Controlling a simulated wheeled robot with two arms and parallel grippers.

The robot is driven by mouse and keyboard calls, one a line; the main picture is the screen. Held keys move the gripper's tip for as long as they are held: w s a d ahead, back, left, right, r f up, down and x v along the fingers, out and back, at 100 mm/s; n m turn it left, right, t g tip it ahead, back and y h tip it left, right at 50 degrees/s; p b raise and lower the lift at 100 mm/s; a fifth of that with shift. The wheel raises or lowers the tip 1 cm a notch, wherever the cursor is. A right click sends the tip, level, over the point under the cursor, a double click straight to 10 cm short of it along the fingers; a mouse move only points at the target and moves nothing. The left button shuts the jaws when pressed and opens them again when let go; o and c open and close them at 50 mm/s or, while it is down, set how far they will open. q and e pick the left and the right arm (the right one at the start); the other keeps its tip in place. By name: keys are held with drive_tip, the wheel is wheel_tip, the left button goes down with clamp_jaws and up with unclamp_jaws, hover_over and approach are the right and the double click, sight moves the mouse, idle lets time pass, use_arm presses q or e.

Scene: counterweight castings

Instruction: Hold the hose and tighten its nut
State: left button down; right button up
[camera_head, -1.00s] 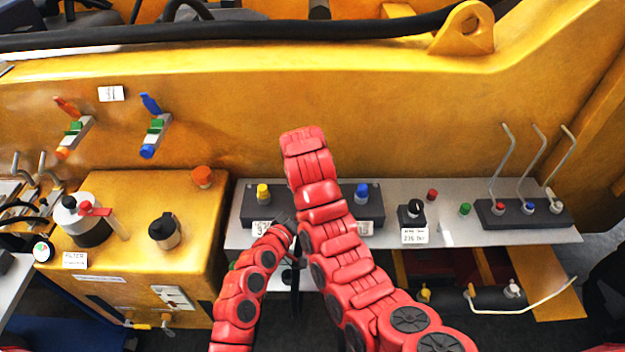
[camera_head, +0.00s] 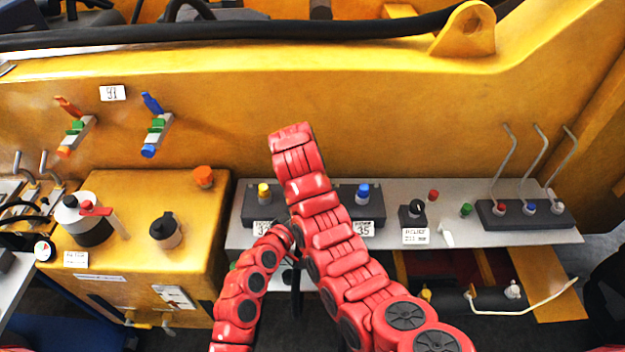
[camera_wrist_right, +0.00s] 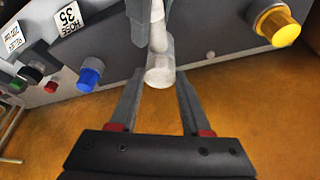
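In the right wrist view a pale grey hose end (camera_wrist_right: 158,38) reaches down from the top edge to a wider pale nut (camera_wrist_right: 160,74). My right gripper (camera_wrist_right: 158,80) is open, its two dark fingers apart with the nut between their tips; I see no clear contact. In the head view the right gripper is hidden behind my right arm. My left gripper (camera_head: 287,226) is small and dark at the front of the grey block, partly covered by the right arm. Dark parts (camera_wrist_right: 138,22) beside the hose in the wrist view may be its fingers. Its closure is unclear.
The grey block (camera_head: 250,207) carries a yellow knob (camera_head: 264,190) and a blue knob (camera_head: 362,192), with labels in front. It stands on a metal shelf (camera_head: 460,232) against the yellow wall. A black selector (camera_head: 412,212) and several bent levers stand to the right.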

use_arm(q)
drive_tip(key=shift+f, duration=0.1)
use_arm(e)
drive_tip(key=o, duration=0.5)
drive_tip(key=shift+c, duration=0.2)
drive_tip(key=shift+r, duration=0.15)
drive_tip(key=v, duration=0.7)
drive_tip(key=shift+r, duration=0.1)
use_arm(q)
drive_tip(key=c, duration=0.5)
unclamp_jaws()
use_arm(e)
drive_tip(key=shift+s, duration=0.1)
